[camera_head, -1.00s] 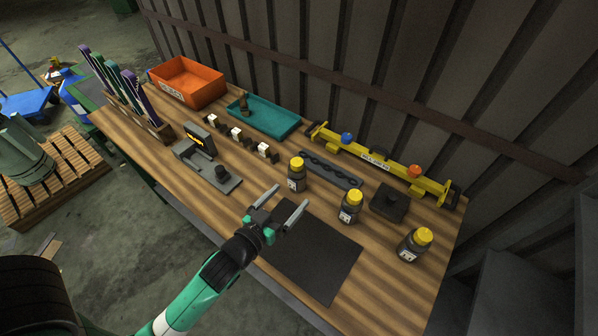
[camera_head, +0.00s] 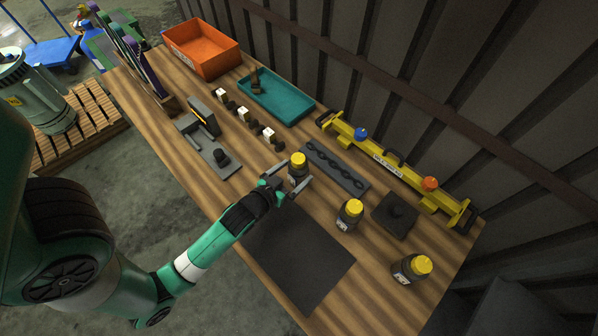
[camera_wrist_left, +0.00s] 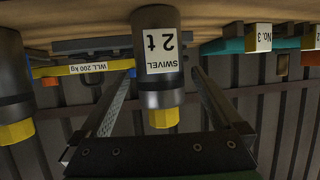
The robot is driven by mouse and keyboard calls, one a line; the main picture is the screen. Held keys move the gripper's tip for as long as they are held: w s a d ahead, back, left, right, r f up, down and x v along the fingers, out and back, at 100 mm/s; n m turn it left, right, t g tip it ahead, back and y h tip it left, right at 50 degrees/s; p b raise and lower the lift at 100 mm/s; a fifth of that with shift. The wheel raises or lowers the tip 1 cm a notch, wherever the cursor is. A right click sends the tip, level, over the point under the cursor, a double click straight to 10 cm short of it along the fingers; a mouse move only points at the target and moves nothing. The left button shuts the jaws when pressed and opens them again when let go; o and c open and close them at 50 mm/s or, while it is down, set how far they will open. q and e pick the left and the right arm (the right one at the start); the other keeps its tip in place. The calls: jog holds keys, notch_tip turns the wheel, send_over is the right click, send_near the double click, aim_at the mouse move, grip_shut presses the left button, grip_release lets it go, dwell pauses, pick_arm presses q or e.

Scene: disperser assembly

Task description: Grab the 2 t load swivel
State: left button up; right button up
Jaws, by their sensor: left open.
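The 2 t load swivel (camera_head: 297,168) is a dark grey cylinder with a yellow top, upright on the wooden bench. In the left wrist view, the swivel (camera_wrist_left: 160,60) shows upside down with a white label reading "SWIVEL 2 t". My left gripper (camera_head: 291,178) is open, with its fingers on either side of the swivel. In the left wrist view, gaps show between the swivel and both fingers. Two similar yellow-topped swivels stand to the right, one in the middle (camera_head: 349,214) and one near the bench's right end (camera_head: 411,268). My right gripper is not in view.
A dark chain tray (camera_head: 335,168) lies just behind the swivel. A yellow beam (camera_head: 390,167) runs along the back. A teal tray (camera_head: 276,96), orange bin (camera_head: 205,50) and white-labelled blocks (camera_head: 243,114) stand to the left. A black mat (camera_head: 298,255) lies in front.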

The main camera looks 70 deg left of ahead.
pick_arm(q)
jog(key=b+x, duration=0.1)
jog(key=x, duration=0.4)
jog(key=shift+w+a+f, duration=0.15)
jog(key=shift+w+a, duration=0.05)
jog(key=shift+w, duration=0.05)
jog(key=shift+s, duration=0.1)
jog(key=shift+c, duration=0.2)
grip_shut()
